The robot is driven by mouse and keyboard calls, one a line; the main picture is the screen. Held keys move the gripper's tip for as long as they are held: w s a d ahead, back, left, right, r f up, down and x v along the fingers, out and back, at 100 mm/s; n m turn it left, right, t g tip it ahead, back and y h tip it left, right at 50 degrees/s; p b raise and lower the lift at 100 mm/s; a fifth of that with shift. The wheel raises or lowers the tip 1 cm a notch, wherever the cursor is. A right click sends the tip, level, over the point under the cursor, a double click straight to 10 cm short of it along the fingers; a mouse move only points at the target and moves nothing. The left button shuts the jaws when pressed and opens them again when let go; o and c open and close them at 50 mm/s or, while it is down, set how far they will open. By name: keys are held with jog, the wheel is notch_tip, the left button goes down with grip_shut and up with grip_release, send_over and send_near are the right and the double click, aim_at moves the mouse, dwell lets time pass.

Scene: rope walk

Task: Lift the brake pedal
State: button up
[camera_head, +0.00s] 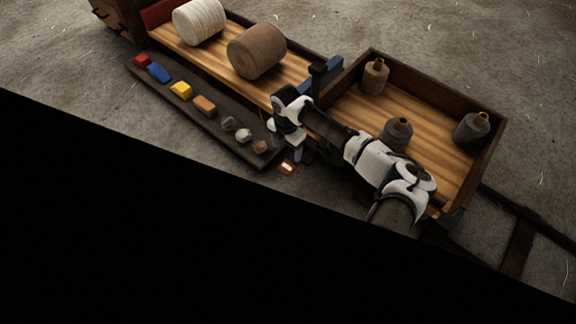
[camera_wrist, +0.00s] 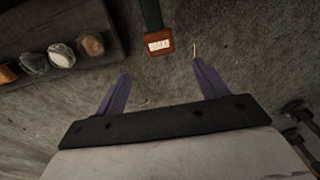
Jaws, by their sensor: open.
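The brake pedal (camera_wrist: 159,42) is a small reddish-brown block with a pale lettered plate, at the end of a dark green bar, at the top middle of the wrist view. In the head view the pedal (camera_head: 287,168) shows low beside the cart, just off the corner of the dark side board. My gripper (camera_wrist: 161,72) is open, with two purple fingers spread apart and nothing between them. The pedal lies beyond the fingertips, roughly in line with the gap; I see no contact. In the head view my arm hides part of the cart behind my gripper (camera_head: 297,154).
The dark side board (camera_head: 222,139) carries coloured blocks and several stones. The wooden cart (camera_head: 440,147) holds dark bottles in one section, and a white spool (camera_head: 199,20) and a brown roll (camera_head: 256,51) in another. Dark metal parts (camera_wrist: 300,112) stand at the wrist view's right edge.

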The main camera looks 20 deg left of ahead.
notch_tip(320, 180, down, 11)
jog(key=b, duration=0.3)
jog(key=shift+r, duration=0.1)
